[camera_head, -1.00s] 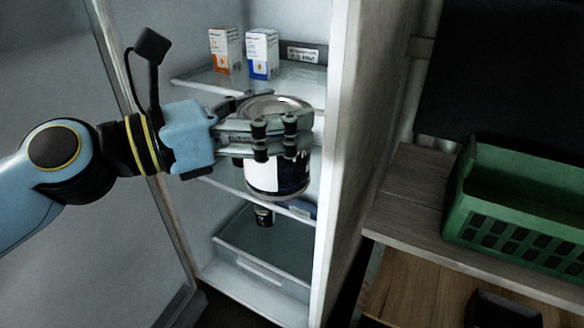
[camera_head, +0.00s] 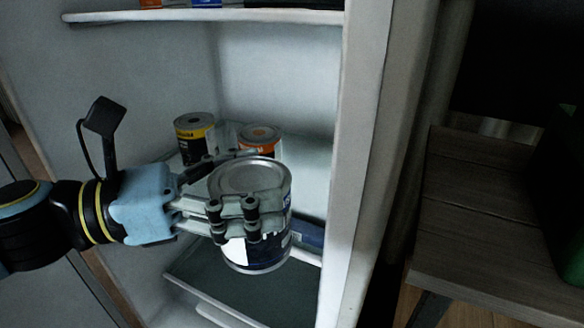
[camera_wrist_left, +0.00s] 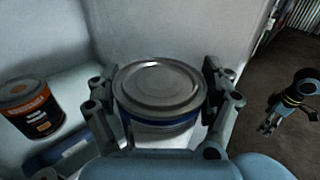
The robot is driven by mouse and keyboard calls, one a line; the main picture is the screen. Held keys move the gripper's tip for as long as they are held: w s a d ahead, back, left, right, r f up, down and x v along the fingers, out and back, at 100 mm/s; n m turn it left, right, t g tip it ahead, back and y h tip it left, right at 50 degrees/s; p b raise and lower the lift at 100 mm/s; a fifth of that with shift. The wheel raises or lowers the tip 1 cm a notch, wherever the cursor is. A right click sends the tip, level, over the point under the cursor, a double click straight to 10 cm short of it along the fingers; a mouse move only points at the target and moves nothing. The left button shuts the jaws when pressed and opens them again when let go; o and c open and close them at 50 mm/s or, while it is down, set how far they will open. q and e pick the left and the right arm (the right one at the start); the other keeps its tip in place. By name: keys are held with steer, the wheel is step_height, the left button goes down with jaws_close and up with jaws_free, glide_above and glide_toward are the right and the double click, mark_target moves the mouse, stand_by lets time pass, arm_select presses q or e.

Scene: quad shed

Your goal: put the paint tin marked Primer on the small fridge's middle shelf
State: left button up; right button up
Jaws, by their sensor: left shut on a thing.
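A paint tin (camera_head: 262,256) with a silver lid and a white and dark blue label is held upright by my left gripper (camera_head: 245,215). The label's words cannot be read. The tin also shows in the left wrist view (camera_wrist_left: 160,85), between the two fingers. The small fridge (camera_head: 365,150) is open, and the tin is at its opening, in front of the middle shelf (camera_head: 308,165). The tin hides part of that shelf, and I cannot tell whether it touches it. My right gripper is not in the head view; an arm end (camera_wrist_left: 285,108) shows at the right in the left wrist view.
A yellow-and-black tin (camera_head: 195,140) and an orange-and-black tin (camera_head: 262,138) stand on the middle shelf behind the held tin. The upper shelf (camera_head: 200,15) holds boxes. A drawer (camera_head: 225,285) is below. A wooden bench (camera_head: 490,220) stands right of the fridge.

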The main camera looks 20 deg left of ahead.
arm_select(q)
steer(key=w+b, duration=0.2)
steer(key=w, duration=1.4)
step_height(320, 180, down, 7)
steer(key=w+b, duration=0.1)
steer(key=b, duration=0.4)
steer(key=shift+d, duration=0.3)
arm_select(e)
steer(key=w+a+r+t, duration=0.3)
steer(key=w+r, duration=0.3)
steer(key=shift+t+y, duration=0.3)
steer(key=shift+y, duration=0.1)
arm_select(q)
steer(key=o, duration=1.6)
steer(key=shift+f, duration=0.15)
arm_select(e)
steer(key=shift+f, duration=0.25)
